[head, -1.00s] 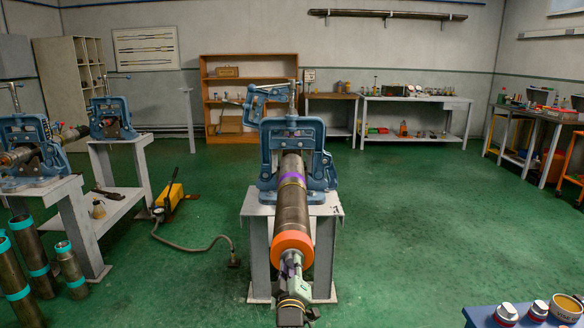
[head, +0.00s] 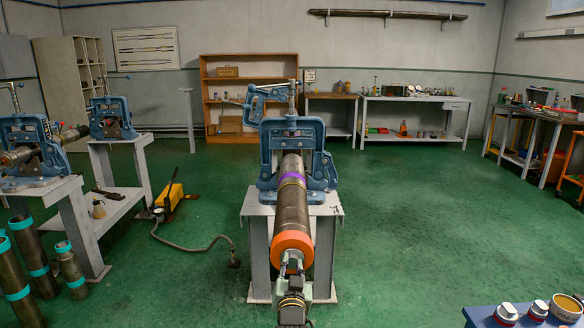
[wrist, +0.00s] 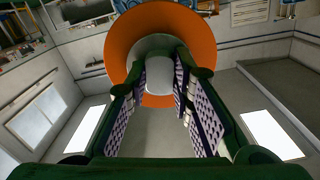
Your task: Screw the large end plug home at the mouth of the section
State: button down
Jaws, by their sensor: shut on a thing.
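The section is a dark pipe (head: 292,208) clamped in a blue vise (head: 291,150), with its mouth toward me. An orange ring (head: 292,243) encircles its near end. In the wrist view the same orange ring (wrist: 120,42) surrounds a grey round piece, the large end plug (wrist: 160,43), with a pale boss in its middle. My gripper (head: 291,268) is in line with the pipe at its mouth. Its two padded fingers (wrist: 172,85) are shut on the plug's boss. The plug's thread and its depth in the mouth are hidden.
The vise stands on a grey stand (head: 258,215). A blue table (head: 485,316) with several caps or tins is at the lower right. A yellow pump (head: 174,197) with a hose lies left of the stand. Green floor to the right is clear.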

jog(key=m, duration=0.6)
jog(key=shift+m, duration=0.4)
jog(key=m, duration=0.7)
jog(key=shift+r, duration=0.1)
jog(key=c, duration=1.5)
grip_release()
jog(key=shift+s, duration=1.05)
